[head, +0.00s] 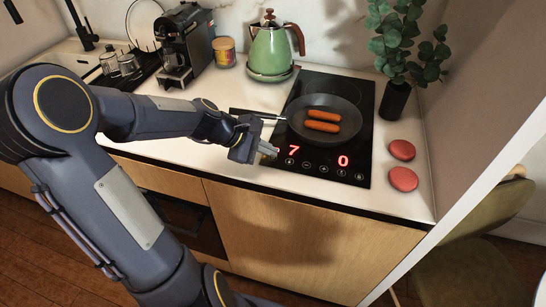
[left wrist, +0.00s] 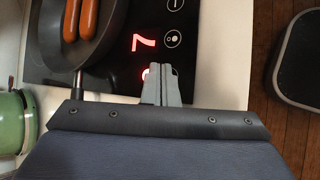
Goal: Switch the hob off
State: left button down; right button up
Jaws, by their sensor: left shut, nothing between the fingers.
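The black glass hob (head: 362,100) is set into the white worktop, with a red 7 and a red 0 lit near its front edge. Below them is a row of round touch icons (head: 324,168). A dark frying pan (head: 350,104) with two sausages (head: 323,120) sits on the hob. My left gripper (head: 273,151) is shut and empty at the hob's front left corner. In the left wrist view its fingertips (left wrist: 161,69) are near the 7 and partly cover another red mark. I cannot tell whether they touch the glass. My right gripper is not in view.
The pan handle (head: 257,114) points left, close behind my left gripper. A green kettle (head: 270,50) and a coffee machine (head: 185,45) stand at the back. Two red round objects (head: 402,150) lie right of the hob, before a potted plant (head: 395,98).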

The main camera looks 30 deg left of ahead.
aim_at(269, 159)
pick_arm(q)
jog(key=shift+f, duration=0.25)
jog(key=shift+r, duration=0.1)
jog(key=shift+r+p, duration=0.55)
jog(key=shift+r, duration=0.15)
notch_tip(269, 159, up, 6)
jog(key=p, duration=0.5)
dwell(0.3)
